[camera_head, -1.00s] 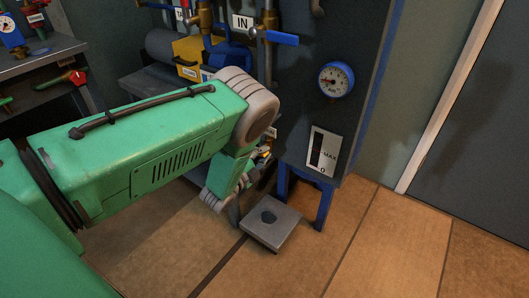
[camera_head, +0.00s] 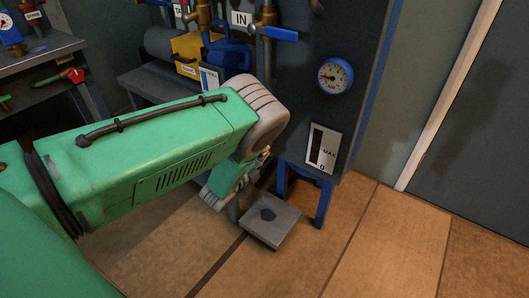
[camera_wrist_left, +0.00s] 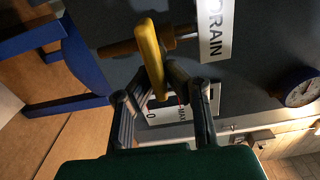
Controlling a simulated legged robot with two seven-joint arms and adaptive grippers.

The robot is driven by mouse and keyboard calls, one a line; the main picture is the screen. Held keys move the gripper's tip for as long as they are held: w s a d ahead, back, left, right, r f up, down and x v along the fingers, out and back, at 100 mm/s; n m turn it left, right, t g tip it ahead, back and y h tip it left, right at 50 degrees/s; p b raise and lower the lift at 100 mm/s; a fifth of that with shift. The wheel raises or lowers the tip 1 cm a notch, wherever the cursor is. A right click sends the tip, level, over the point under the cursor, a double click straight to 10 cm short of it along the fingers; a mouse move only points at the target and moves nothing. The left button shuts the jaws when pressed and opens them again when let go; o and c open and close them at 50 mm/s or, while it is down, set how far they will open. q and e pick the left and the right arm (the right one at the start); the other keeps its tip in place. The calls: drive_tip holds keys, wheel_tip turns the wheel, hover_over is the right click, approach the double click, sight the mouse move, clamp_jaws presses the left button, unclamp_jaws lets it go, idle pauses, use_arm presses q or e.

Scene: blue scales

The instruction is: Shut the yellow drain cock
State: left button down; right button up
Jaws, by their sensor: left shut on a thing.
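The yellow drain cock lever (camera_wrist_left: 150,48) shows in the left wrist view, beside a white label reading DRAIN (camera_wrist_left: 215,28). It sits on a brown-gold valve stem (camera_wrist_left: 182,32) that runs across the picture. My left gripper (camera_wrist_left: 158,80) is shut on the lever's near end, with one dark finger on each side. In the head view my green left arm covers the drain cock, and the fingers are mostly hidden. My right gripper is in neither view.
The dark panel carries a round gauge (camera_head: 336,76) and a MAX/0 level plate (camera_head: 322,148). Blue legs (camera_head: 324,203) hold it up. A grey block with a hole (camera_head: 272,222) lies on the floor below. A blue-handled valve (camera_head: 275,33) sits above my arm.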

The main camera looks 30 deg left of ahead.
use_arm(q)
drive_tip(key=c, duration=1.6)
unclamp_jaws()
drive_tip(key=shift+s+a+f, duration=0.2)
drive_tip(key=shift+s+f, duration=0.1)
drive_tip(key=shift+f, duration=0.05)
drive_tip(key=shift+r, duration=0.1)
drive_tip(key=s, duration=0.8)
drive_tip(key=s+a, duration=0.1)
drive_tip(key=s, duration=0.3)
